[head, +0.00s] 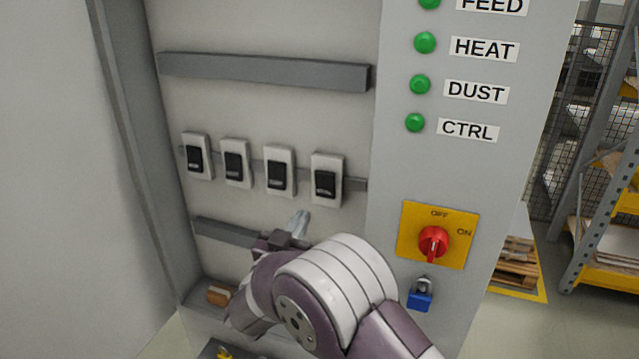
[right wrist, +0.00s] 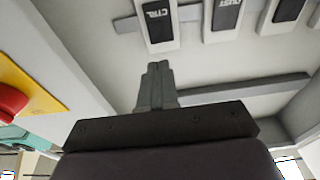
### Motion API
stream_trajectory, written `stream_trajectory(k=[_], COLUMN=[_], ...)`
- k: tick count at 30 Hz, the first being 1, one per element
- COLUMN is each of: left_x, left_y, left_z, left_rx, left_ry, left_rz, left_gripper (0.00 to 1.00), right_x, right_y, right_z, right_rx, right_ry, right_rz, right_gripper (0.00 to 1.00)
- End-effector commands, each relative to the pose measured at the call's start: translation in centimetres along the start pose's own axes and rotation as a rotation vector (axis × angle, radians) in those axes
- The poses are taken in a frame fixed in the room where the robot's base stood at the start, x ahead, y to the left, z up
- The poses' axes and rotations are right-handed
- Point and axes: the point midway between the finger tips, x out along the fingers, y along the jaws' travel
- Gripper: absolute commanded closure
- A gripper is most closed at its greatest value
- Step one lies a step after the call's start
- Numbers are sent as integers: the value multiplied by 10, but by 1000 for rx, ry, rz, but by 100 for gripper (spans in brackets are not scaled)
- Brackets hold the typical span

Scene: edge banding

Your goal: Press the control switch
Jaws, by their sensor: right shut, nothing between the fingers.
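The control switch (head: 326,182) is the rightmost of a row of white switches with black rockers inside the cabinet. In the right wrist view the switch marked CTRL (right wrist: 157,24) is at the top, its lettering upside down and its edge cut off by the frame. My right gripper (head: 301,219) is shut and empty, below the row in the head view, its tips just under and left of the control switch. In the right wrist view its fingers (right wrist: 157,70) point at that switch, with a visible gap. My left gripper is not in view.
Beside CTRL is the DUST switch (head: 279,172). Grey rails (head: 265,72) cross the cabinet. On the panel at right are green lamps (head: 415,122), a red rotary knob (head: 433,241) on a yellow plate and a blue padlock (head: 420,296). The cabinet's side wall (head: 135,130) bounds the left.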

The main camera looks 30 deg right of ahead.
Motion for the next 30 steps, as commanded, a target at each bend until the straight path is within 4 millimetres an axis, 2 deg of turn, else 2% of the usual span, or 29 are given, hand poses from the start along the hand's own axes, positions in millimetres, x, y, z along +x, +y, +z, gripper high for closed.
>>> stream_trajectory(k=[1,9,15,21,30], left_x=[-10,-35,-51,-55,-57], left_y=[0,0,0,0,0], left_z=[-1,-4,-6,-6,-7], left_rx=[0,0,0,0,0], left_ry=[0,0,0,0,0], left_rz=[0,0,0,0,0], left_gripper=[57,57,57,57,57], right_x=[12,70,100,111,112], right_y=[1,1,0,0,0], right_z=[-5,-5,-4,-1,-3], right_rx=[-1,-1,-1,0,0], right_ry=[0,-1,-1,0,-8], right_rz=[5,3,1,-2,-1], right_gripper=[100,100,100,100,100])
